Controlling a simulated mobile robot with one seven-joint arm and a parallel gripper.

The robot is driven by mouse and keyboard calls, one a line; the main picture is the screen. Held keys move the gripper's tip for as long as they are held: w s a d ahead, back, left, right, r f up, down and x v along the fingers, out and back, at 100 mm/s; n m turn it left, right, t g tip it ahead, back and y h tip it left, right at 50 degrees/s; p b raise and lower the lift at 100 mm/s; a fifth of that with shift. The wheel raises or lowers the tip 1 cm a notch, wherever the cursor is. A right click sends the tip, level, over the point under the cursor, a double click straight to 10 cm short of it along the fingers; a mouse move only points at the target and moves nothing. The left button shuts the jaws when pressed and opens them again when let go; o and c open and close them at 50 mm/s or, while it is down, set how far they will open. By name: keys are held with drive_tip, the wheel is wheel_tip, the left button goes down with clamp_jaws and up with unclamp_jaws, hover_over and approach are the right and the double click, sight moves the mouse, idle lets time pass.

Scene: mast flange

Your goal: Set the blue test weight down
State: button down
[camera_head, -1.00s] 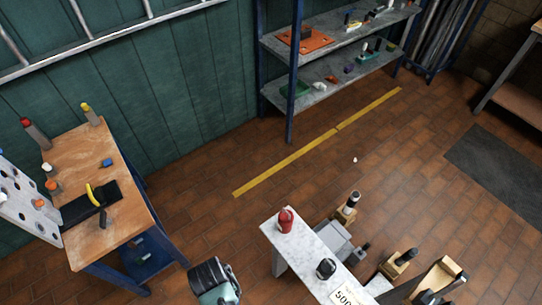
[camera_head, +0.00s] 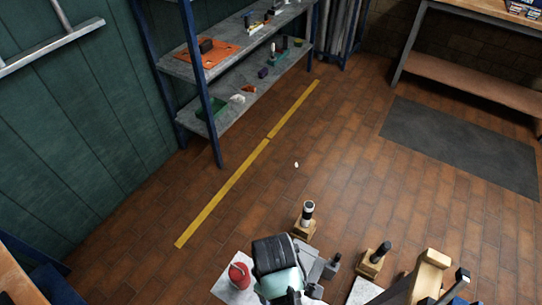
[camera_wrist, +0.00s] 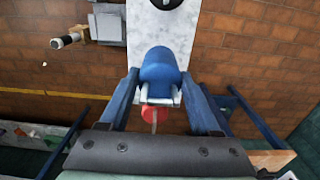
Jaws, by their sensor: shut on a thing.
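The blue test weight (camera_wrist: 160,66) is between the tips of my gripper (camera_wrist: 159,92) in the wrist view. The gripper is shut on it. Behind it shows the pale marble top (camera_wrist: 163,28), also at the bottom of the head view (camera_head: 226,292). I cannot tell whether the weight touches the top. In the head view my wrist covers part of the top, and the blue weight is hidden.
A red weight (camera_head: 239,275) stands on the marble top, left of my wrist; its red also shows in the wrist view (camera_wrist: 152,116). A dark round thing (camera_wrist: 167,3) is at the wrist view's top edge. Wooden-based tools (camera_head: 305,220) (camera_head: 374,260) stand to the right.

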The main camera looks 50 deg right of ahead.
drive_tip(key=shift+w+f+b, duration=0.1)
drive_tip(key=shift+f+b, duration=0.25)
drive_tip(key=shift+f, duration=3.15)
drive_tip(key=shift+f, duration=0.15)
drive_tip(key=shift+c, duration=0.5)
unclamp_jaws()
